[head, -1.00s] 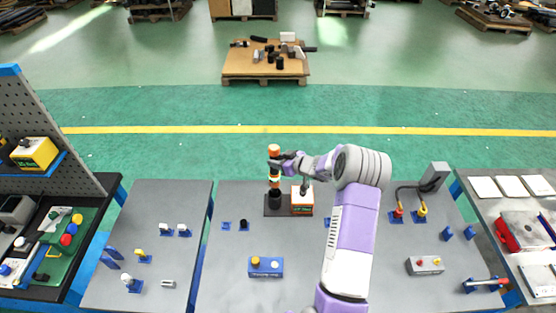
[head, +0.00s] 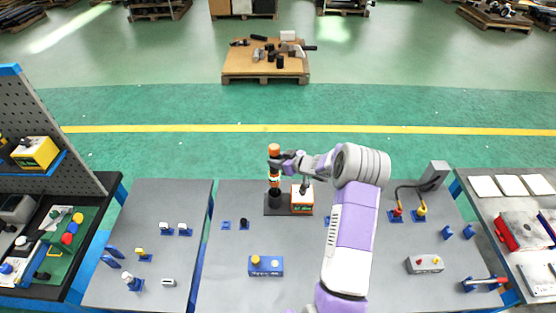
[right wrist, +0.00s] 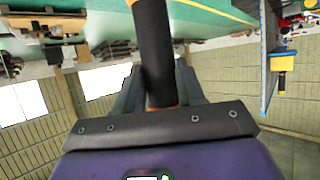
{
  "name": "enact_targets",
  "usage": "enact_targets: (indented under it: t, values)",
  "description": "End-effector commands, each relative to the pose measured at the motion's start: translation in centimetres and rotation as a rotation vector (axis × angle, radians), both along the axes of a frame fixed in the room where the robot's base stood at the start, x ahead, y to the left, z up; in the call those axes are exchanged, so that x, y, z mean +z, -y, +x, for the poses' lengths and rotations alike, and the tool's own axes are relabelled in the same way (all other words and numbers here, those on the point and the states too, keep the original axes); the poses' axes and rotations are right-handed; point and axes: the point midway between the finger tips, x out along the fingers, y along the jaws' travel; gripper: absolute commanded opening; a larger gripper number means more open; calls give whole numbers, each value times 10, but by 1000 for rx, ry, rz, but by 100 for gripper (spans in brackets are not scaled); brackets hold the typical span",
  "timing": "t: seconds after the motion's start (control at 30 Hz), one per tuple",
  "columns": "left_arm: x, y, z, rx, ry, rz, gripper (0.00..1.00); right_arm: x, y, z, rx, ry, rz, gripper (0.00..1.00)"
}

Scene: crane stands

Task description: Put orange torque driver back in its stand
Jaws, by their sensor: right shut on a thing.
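The orange torque driver (head: 274,150) stands upright in the head view, with an orange top and a black grip. My right gripper (head: 276,162) is shut on it around the black part. The driver is directly over the dark stand (head: 273,207), and its lower end meets or nearly meets the stand's black cup; I cannot tell whether it is seated. In the right wrist view the black grip of the driver (right wrist: 154,50) runs between the gripper's fingers (right wrist: 158,90). My left gripper is not in view.
A white and orange box (head: 302,200) sits on the stand's right side, close under my right wrist. A blue box with a yellow button (head: 266,266) lies nearer on the grey table (head: 225,285). Cables and a grey block (head: 434,176) are at the right.

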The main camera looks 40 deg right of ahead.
Motion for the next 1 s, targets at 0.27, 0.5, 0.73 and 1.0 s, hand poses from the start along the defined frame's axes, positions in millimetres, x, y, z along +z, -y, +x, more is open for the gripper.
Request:
enact_targets:
  t: [0.27,0.5,0.73,1.0]
  values:
    - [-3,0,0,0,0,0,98,0,0,2,1,8,-1,0]
    - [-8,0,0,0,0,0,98,-9,0,2,1,8,-1,0]
    - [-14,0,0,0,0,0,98,-17,0,2,0,8,-1,0]
    - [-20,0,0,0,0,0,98,-26,0,2,1,8,-1,0]
